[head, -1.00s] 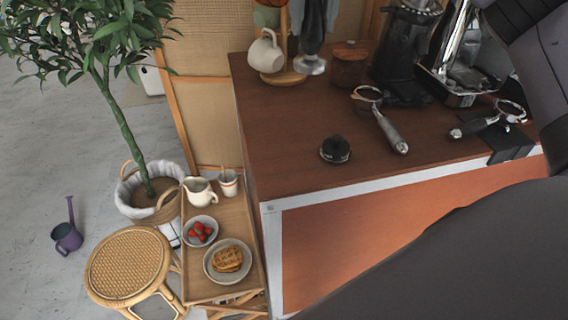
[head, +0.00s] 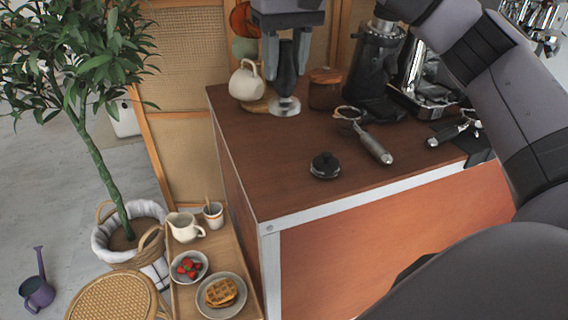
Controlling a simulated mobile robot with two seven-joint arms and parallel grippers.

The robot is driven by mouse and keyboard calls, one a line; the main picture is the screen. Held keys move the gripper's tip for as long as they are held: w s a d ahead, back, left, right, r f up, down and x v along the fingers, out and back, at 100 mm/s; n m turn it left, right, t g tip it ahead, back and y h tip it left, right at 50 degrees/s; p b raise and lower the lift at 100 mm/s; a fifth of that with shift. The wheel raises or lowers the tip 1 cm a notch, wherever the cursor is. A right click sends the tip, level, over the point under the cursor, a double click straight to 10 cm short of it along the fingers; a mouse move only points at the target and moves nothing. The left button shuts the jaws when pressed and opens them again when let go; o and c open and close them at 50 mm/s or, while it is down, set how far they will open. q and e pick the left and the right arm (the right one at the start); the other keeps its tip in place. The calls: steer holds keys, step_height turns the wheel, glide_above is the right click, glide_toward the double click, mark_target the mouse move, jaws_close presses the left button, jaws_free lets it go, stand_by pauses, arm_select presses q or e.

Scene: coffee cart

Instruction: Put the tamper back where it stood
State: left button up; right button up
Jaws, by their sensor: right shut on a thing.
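The tamper (head: 286,104) has a dark handle and a round silver base. It is upright in the upper middle of the head view, near the back left of the brown counter (head: 270,160). My right gripper (head: 287,58) points down from the top edge and is shut on the tamper's handle, one finger on each side. The base is in front of the mug stand's wooden foot in the picture. I cannot tell whether it touches the counter. My left gripper is not in view.
A cream mug (head: 245,82) hangs just left of the tamper. A wooden-lidded jar (head: 325,90) and a dark grinder (head: 371,70) stand to the right. A portafilter (head: 372,146) and a small black knobbed piece (head: 325,165) lie nearer. The counter's front left is clear.

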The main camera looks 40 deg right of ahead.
mark_target(290, 75)
step_height(290, 75, down, 16)
steer(key=shift+f+b, duration=0.25)
steer(key=shift+b, duration=0.1)
steer(key=shift+f, duration=0.1)
steer(key=o, duration=1.2)
steer(key=shift+c, duration=0.2)
steer(key=shift+r, duration=0.45)
steer(key=r, duration=0.3)
steer(key=s+r, duration=0.1)
steer(key=r, duration=0.6)
steer(key=shift+s+a+r, duration=0.1)
steer(key=shift+s+r, duration=0.05)
steer(key=shift+r, duration=0.5)
